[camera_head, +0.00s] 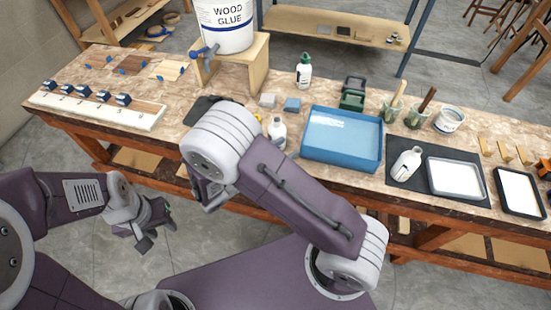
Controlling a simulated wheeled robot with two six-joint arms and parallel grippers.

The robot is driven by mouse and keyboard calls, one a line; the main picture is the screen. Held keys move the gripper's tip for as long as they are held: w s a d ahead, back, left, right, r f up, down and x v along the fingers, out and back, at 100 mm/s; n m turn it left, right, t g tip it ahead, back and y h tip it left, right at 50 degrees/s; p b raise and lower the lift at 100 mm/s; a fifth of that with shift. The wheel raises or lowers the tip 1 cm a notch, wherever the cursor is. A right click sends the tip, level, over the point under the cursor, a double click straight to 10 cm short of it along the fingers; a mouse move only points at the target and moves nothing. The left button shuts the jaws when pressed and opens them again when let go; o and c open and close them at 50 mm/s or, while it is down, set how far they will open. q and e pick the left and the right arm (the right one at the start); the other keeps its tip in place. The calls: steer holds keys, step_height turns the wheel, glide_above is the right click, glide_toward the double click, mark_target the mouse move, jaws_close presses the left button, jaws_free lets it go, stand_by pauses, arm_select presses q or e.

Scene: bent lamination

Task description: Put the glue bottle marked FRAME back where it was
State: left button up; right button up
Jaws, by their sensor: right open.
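Three white bottles are in view; no FRAME marking can be read on any. One bottle (277,133) stands left of the blue tray, partly hidden by my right arm. A bottle with a green cap (304,71) stands farther back. A third bottle (407,164) is on the dark mat (399,183) at the right. My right gripper (208,196) is open at the table's front edge, left of and apart from the nearest bottle, with nothing seen between its fingers. My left gripper (155,232) hangs low before the table, its jaws unclear.
The blue tray (342,160) fills the middle of the table (240,84). A wood glue bucket (223,28) stands on a wooden stand (258,62). White trays (456,179), brush cups (391,108) and a white tub (449,120) are at the right. A clamp strip (98,108) is at the left.

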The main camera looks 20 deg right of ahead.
steer(key=s+d+f+m+g+y, duration=0.2)
steer(key=s+m+g+y, duration=0.15)
steer(key=s+m, duration=0.2)
steer(key=s+d+f+m+g+y, duration=0.2)
steer(key=s+m+g+y, duration=0.1)
steer(key=s+m+g, duration=0.25)
steer(key=w+a+r+m+t+y+p, duration=0.1)
steer(key=a+r+m+t+y+p, duration=0.2)
steer(key=m+y, duration=0.5)
steer(key=shift+a+r+m+t, duration=0.35)
steer(key=shift+a+m+t, duration=0.25)
steer(key=shift+a+m, duration=0.65)
steer(key=shift+d+m, duration=0.25)
steer(key=shift+d, duration=0.05)
